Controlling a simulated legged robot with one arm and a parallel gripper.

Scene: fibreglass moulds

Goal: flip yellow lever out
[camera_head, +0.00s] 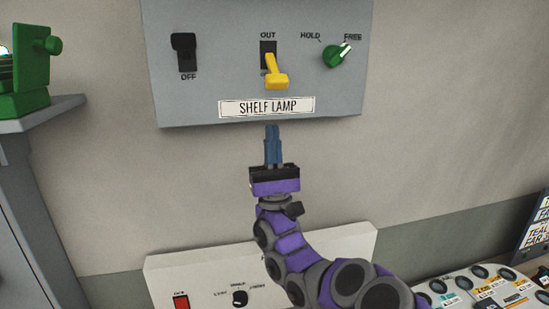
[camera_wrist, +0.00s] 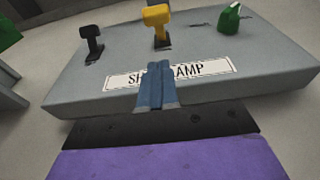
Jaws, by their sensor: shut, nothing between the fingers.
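The yellow lever (camera_head: 276,76) sits in a black slot under the word OUT on the grey panel (camera_head: 200,108) labelled SHELF LAMP. Its handle tilts downward and sticks out from the panel. In the wrist view the yellow lever (camera_wrist: 157,17) stands beyond my fingertips, with the label between. My gripper (camera_head: 272,128) is shut and empty, with its blue fingers pointing up, just below the panel's lower edge in the head view. In the wrist view my gripper (camera_wrist: 156,66) covers the middle of the label. It appears apart from the lever.
A black switch (camera_head: 184,52) marked OFF is left of the lever. A green knob (camera_head: 334,56) between HOLD and FREE is right. A white lower panel (camera_head: 205,280) has a red switch and black knob. A grey shelf (camera_head: 55,111) with a green device is at left.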

